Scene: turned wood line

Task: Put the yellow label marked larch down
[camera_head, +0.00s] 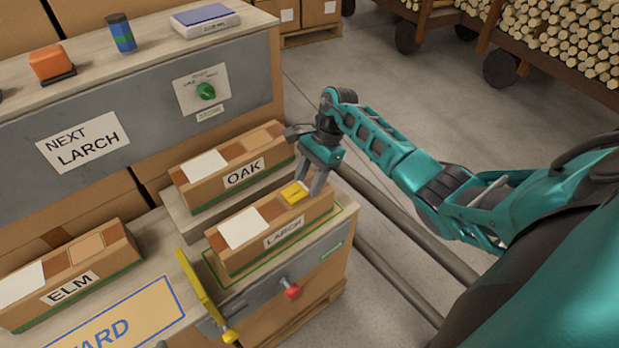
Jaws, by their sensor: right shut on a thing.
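The yellow label (294,193) is a small square at the fingertips of my right gripper (309,179). The gripper is shut on the label's edge, pointing down over the right part of the box marked LARCH (254,248). The label shows over the box's top, beside a darker brown patch; I cannot tell whether it touches the box. Any writing on the label is too small to read. A white sheet (242,228) lies on the left part of the same top. My left gripper is not in view.
The OAK box (231,188) stands just behind, and the ELM box (67,288) is at left. A yellow bar (203,297) and a red knob (291,289) are at the front. A sign reads NEXT LARCH (82,141). Rails (405,283) run at right.

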